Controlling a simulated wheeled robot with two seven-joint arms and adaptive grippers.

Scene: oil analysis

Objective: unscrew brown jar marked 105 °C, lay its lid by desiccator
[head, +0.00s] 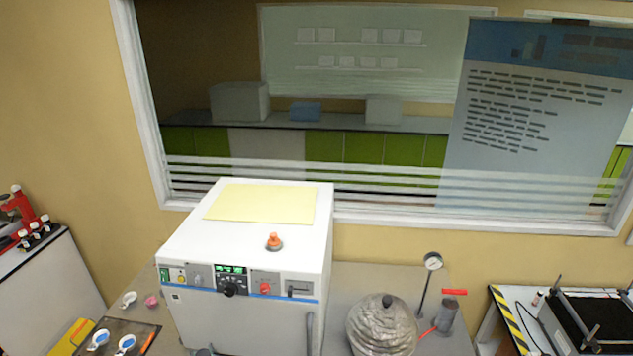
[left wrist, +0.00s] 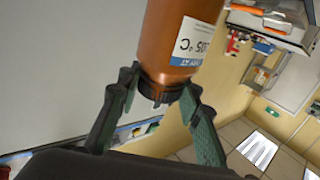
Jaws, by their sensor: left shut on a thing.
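In the left wrist view a brown jar (left wrist: 178,45) shows with a white and blue label reading 105 °C. Its black lid (left wrist: 157,88) lies between the fingertips of my left gripper (left wrist: 160,84), which is shut on it. The jar's far end is cut off by the top of the picture. A grey rounded vessel with a dark knob, probably the desiccator (head: 383,327), stands at the bottom of the head view, right of the white oven. The jar cannot be made out in the head view. My right gripper is not in view.
The white oven (head: 250,250) with a yellow mat (head: 262,203) on top takes up much of the bench. A gauge (head: 433,262) and a red-handled pump (head: 447,315) stand right of the desiccator. A dark tray (head: 125,338) with small dishes lies at the left.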

